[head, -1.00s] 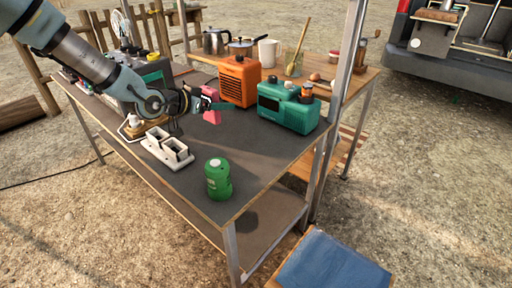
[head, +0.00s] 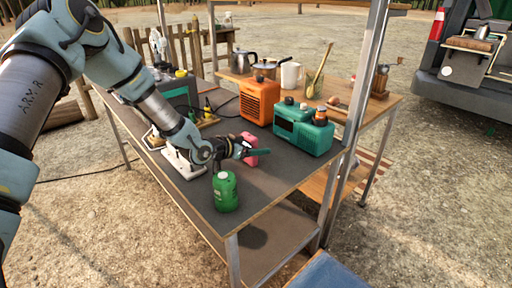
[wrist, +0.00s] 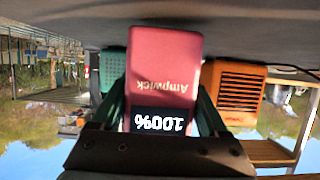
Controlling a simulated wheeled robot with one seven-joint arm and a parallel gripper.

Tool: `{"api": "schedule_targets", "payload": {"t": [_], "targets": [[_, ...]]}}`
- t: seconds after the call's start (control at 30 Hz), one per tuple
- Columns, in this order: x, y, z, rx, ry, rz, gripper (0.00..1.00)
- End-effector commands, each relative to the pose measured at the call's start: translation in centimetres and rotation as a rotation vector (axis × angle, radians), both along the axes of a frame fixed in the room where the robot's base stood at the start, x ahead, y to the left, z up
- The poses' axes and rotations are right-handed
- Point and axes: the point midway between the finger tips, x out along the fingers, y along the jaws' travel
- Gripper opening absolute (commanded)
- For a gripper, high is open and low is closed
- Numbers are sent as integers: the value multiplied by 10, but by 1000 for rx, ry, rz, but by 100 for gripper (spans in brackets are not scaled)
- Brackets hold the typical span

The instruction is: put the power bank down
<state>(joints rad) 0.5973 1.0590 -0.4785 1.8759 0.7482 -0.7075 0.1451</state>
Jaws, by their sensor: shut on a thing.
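The power bank is a pink-red block (head: 250,160) in my gripper (head: 257,151), low over the dark table top (head: 283,172). In the wrist view, which is upside down, the power bank (wrist: 165,75) shows "Ampwick" and a dark display reading 100%. The teal fingers of my gripper (wrist: 163,105) are shut on it from both sides. In the head view the fingers partly cover it. I cannot tell whether it touches the table.
A green canister (head: 225,191) stands just in front of my gripper. The orange box (head: 260,101) and teal radio (head: 303,132) stand behind it. Bare table lies to the right.

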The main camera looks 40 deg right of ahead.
Motion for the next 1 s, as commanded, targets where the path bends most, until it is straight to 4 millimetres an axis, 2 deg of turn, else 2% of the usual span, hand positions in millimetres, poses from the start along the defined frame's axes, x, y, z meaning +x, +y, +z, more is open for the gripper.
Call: {"api": "schedule_targets", "payload": {"t": [0.47, 0.5, 0.67, 1.0], "targets": [[0, 0, -11, -2, -2, -1, 0], [0, 0, -9, -1, -1, 0, 82], [0, 0, -9, -1, -1, 0, 100], [0, 0, -4, -1, -1, 0, 100]]}}
